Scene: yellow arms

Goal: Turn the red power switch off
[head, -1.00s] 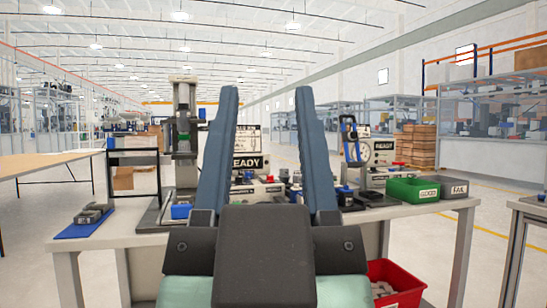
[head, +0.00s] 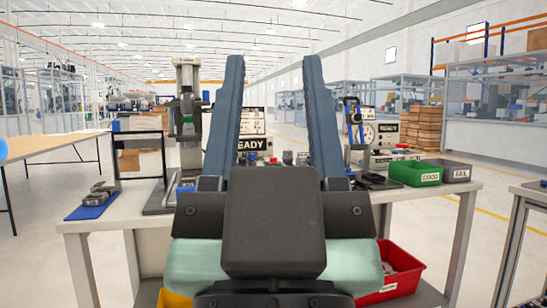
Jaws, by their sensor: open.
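My gripper (head: 273,60) stands in the middle of the head view, its two long blue-grey fingers apart with nothing between them. Between and behind the fingers, a READY sign (head: 254,144) and small knobs (head: 287,157) show on equipment at the back of the workbench (head: 115,214). I cannot clearly make out the red power switch; my gripper hides much of the bench middle. A small red part (head: 403,146) shows on the gauge unit (head: 388,134) to the right, but I cannot tell whether it is the switch.
A grey vertical stand (head: 188,80) and a black frame (head: 138,133) are left of the fingers. A blue mat (head: 92,206) lies at the bench's left. A green GOOD bin (head: 415,173) and grey FAIL bin (head: 455,171) stand right. A red bin (head: 401,268) is below.

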